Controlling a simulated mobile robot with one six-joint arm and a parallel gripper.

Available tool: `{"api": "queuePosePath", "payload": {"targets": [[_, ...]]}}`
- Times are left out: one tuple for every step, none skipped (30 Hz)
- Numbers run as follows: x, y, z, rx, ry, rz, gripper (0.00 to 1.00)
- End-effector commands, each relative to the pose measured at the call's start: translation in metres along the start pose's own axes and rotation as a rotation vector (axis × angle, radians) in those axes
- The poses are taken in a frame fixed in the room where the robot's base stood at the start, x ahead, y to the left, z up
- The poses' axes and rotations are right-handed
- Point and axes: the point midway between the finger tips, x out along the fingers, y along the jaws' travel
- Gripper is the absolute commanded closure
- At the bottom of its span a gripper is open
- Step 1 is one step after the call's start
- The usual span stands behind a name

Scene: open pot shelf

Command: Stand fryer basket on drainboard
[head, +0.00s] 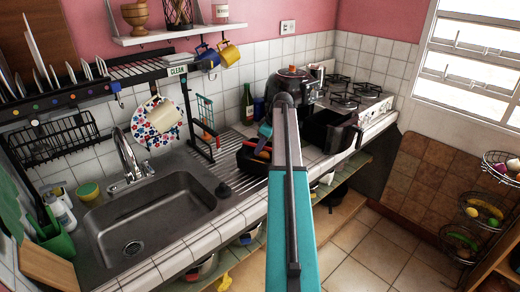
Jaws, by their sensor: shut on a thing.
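A black open-topped box, which looks like the fryer basket (322,128), is at the counter's front edge, right of my arm and below a dark rounded appliance (309,88). A dark block, perhaps its handle, is at its right side. I cannot tell whether the basket rests on the counter or is held above it. The ribbed drainboard (225,140) lies right of the sink. My raised arm crosses the middle of the view and hides part of the counter. My gripper and its fingers cannot be made out.
The sink (150,222) is at the left. A black tray (247,160) with colourful utensils occupies part of the drainboard. A dark rack post (196,130) stands behind it. The hob (352,93) is at the back right. Wire fruit baskets (467,243) stand at the right.

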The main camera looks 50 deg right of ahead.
Motion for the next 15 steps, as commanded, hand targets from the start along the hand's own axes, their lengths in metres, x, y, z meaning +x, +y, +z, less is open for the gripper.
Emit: {"api": "queuePosePath", "payload": {"targets": [[0.0019,-0.0003,0.0009,0.001,0.001,0.0,1.0],[0.0041,-0.0003,0.002,0.001,0.001,-0.001,1.0],[0.0066,-0.0003,0.003,0.001,0.001,-0.001,1.0],[0.008,-0.0002,0.0037,0.0,0.001,0.0,1.0],[0.0091,-0.0001,0.0041,0.0,0.001,0.0,1.0],[0.0102,0.0,0.0046,0.0,0.001,0.0,1.0],[0.0107,0.0001,0.0048,0.0,0.001,0.001,1.0],[0.0111,0.0002,0.005,0.0,0.001,0.001,1.0],[0.0114,0.0003,0.0051,0.0,0.001,0.001,1.0],[0.0114,0.0004,0.0051,0.0,0.001,0.001,1.0],[0.0114,0.0004,0.0052,0.0,0.001,0.001,1.0],[0.0114,0.0005,0.0052,0.0,0.001,0.001,1.0],[0.0114,0.0005,0.0052,0.0,0.001,0.001,1.0],[0.0114,0.0005,0.0052,0.0,0.001,0.001,1.0],[0.0114,0.0006,0.0053,0.0,0.001,0.001,1.0]]}}
